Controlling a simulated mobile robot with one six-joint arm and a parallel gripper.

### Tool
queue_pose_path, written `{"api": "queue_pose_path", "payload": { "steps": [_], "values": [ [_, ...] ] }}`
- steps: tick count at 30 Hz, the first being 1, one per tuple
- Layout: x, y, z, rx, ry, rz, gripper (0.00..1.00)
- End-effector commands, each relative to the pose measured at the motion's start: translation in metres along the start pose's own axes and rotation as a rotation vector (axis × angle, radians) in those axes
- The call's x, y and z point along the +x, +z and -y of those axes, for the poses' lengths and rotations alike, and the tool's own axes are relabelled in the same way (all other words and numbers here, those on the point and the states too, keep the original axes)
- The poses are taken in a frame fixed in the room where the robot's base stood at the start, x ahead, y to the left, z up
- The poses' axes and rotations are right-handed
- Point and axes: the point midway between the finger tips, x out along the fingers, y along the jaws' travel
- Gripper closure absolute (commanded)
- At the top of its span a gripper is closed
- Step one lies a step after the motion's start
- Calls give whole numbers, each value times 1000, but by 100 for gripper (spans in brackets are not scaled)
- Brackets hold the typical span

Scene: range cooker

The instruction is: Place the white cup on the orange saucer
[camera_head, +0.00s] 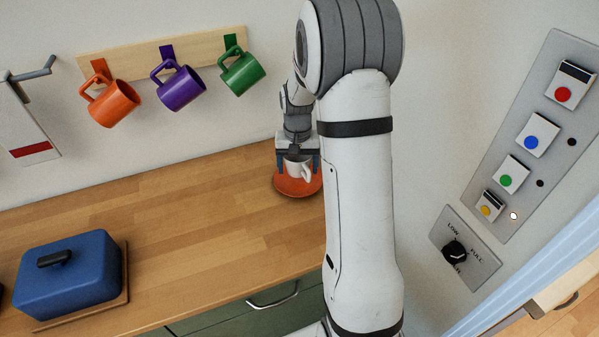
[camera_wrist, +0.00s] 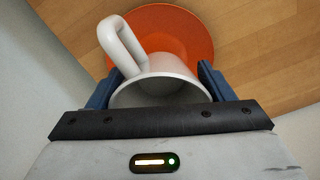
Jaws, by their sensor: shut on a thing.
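The white cup (camera_head: 297,167) is between the fingers of my gripper (camera_head: 298,168), over the orange saucer (camera_head: 291,189). In the wrist view, my gripper (camera_wrist: 157,88) has its two blue fingers on either side of the white cup (camera_wrist: 155,72). The cup's handle points toward the upper left there. The orange saucer (camera_wrist: 180,32) shows behind the cup in that view. The saucer lies on the wooden counter. The cup looks roughly upright, but I cannot tell whether its base touches the saucer.
Orange (camera_head: 115,104), purple (camera_head: 181,89) and green (camera_head: 242,74) mugs hang from a wall rack above the counter (camera_head: 190,215). A blue lidded box (camera_head: 75,280) sits at the front left. A panel of buttons (camera_head: 530,140) is on the right wall. The middle of the counter is clear.

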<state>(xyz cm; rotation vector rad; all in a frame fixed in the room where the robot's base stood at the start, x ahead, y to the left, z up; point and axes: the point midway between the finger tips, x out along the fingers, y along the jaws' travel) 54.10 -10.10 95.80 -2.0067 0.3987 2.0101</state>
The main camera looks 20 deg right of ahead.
Motion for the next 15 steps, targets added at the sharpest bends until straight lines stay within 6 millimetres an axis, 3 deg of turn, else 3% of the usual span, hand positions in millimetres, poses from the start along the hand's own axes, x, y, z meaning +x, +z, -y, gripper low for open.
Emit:
{"api": "queue_pose_path", "payload": {
  "steps": [9, 15],
  "values": [
    [36, 0, -1, 2, 0, 2, 53],
    [38, 0, -1, 2, 0, 1, 53]
  ]
}}
